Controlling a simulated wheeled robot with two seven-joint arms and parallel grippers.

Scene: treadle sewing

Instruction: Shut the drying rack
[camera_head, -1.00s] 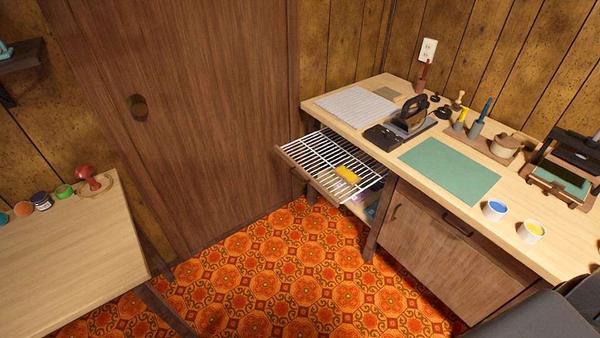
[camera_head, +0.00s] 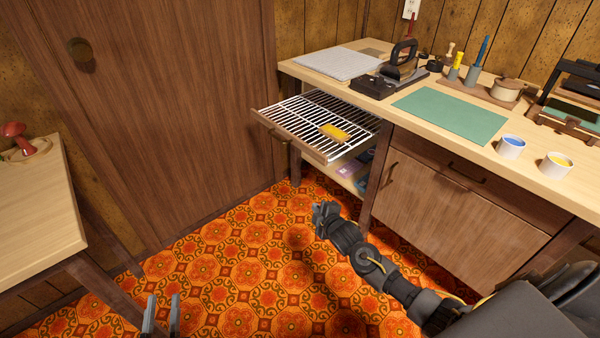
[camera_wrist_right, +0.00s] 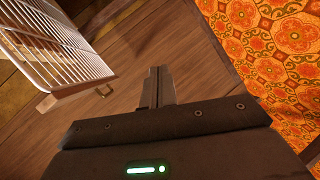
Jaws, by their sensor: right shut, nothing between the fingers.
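The drying rack (camera_head: 300,118) is a white wire shelf with a wooden front rail, pulled out from under the worktop. A yellow block (camera_head: 335,132) lies on its wires. In the right wrist view the rack (camera_wrist_right: 60,40) shows at the upper left, apart from the fingers. My right gripper (camera_head: 324,212) is shut and empty, in front of and below the rack; its fingers (camera_wrist_right: 158,85) are together in the wrist view. My left gripper (camera_head: 161,316) is at the bottom edge, its two fingers apart with nothing visible between them.
A wooden table (camera_head: 35,205) is at left. Patterned floor (camera_head: 240,265) before the rack is clear.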

